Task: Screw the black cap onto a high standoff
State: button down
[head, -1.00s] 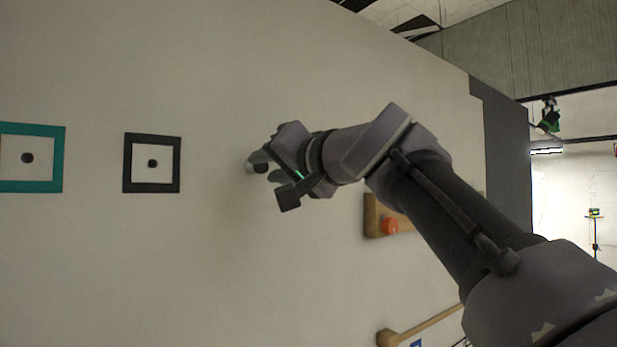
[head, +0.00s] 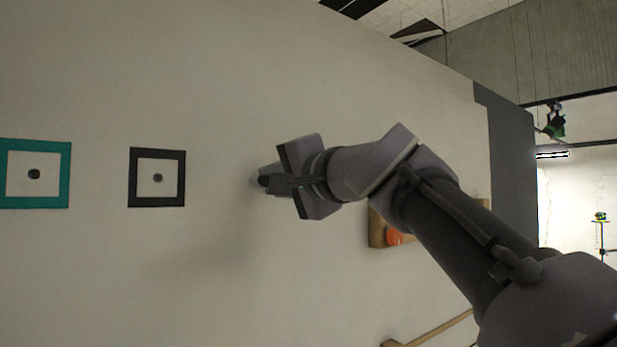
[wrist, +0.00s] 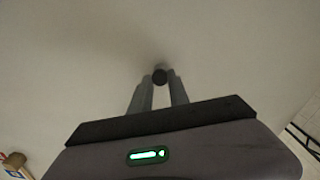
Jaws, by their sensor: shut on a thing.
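My gripper (head: 264,178) is close to the wall, right of the black square frame. In the wrist view its two grey fingers (wrist: 161,82) are shut on a small dark round thing, which looks like the black cap (wrist: 159,76). The cap sits between the fingertips, with the pale wall right behind it. In the head view the fingers hide the cap. I cannot make out the standoff behind it, nor whether the cap touches it.
On the wall are a black square frame (head: 157,152) and a teal square frame (head: 35,203), each with a dark round spot inside. A wooden block (head: 376,228) with an orange-red knob (head: 395,236) is partly behind my arm. A wooden rail (head: 440,329) is below.

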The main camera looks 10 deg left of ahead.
jog(key=m+p, duration=0.1)
jog(key=m, duration=0.1)
jog(key=shift+r+m, duration=0.15)
jog(key=shift+m, duration=0.85)
jog(key=shift+f, duration=0.25)
jog(key=m+p, duration=0.1)
jog(key=m, duration=0.1)
jog(key=shift+r+m+p, duration=0.25)
jog(key=shift+m+p, duration=0.1)
jog(key=shift+m, duration=0.05)
jog(key=shift+a+m+p, duration=0.1)
jog(key=shift+m+p, duration=0.3)
jog(key=shift+m, duration=0.6)
jog(key=shift+f+m, duration=0.25)
jog(key=shift+m, duration=0.15)
